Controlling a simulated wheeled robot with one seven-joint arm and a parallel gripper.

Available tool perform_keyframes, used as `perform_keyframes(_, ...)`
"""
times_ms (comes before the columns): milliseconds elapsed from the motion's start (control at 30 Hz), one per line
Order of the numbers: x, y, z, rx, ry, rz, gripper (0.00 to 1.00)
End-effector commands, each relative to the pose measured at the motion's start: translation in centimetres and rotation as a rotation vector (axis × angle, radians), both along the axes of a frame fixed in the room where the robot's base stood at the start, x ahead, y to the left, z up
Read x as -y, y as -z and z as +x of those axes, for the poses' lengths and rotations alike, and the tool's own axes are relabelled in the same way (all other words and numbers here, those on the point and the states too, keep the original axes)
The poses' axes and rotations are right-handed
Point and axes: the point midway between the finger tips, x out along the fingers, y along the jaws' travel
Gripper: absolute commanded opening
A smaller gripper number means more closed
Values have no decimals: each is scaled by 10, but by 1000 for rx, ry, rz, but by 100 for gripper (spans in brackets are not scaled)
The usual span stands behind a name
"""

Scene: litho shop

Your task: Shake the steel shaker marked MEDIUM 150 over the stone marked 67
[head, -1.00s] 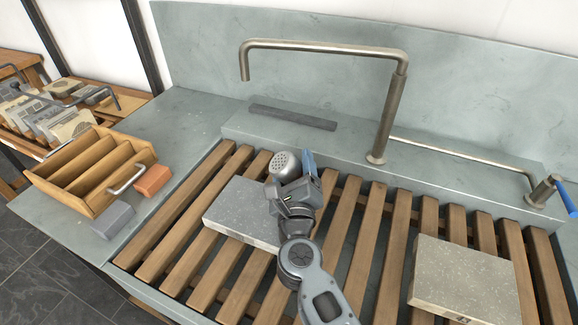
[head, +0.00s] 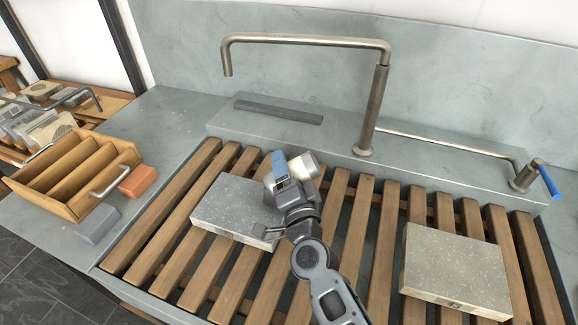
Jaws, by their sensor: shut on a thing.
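My gripper (head: 290,180) is shut on the steel shaker (head: 304,166), above the right part of the left stone and the slats beside it. The shaker is tilted and its pale round end faces right; its holes and any lettering cannot be made out. A blue part shows beside it. The left grey stone (head: 225,203) lies flat on the wooden slats, partly hidden by my gripper. A second grey stone (head: 455,265) lies at the right. Marks show on the stones' front edges, but I cannot read which one is 67.
A tap (head: 375,105) arches behind the slatted rack (head: 345,230). A dark bar (head: 278,111) lies on the back ledge. A wooden divided box (head: 110,160), an orange block (head: 138,181) and a grey block (head: 97,224) stand at the left. A blue-handled lever (head: 548,180) is at the right.

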Motion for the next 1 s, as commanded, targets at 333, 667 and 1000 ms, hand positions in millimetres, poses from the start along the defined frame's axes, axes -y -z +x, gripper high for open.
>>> perform_keyframes(333,-22,-2,8,-1,-1,14,31)
perform_keyframes(667,-41,-1,15,-1,0,16,31)
perform_keyframes(1000,-62,-1,23,-1,-1,16,31)
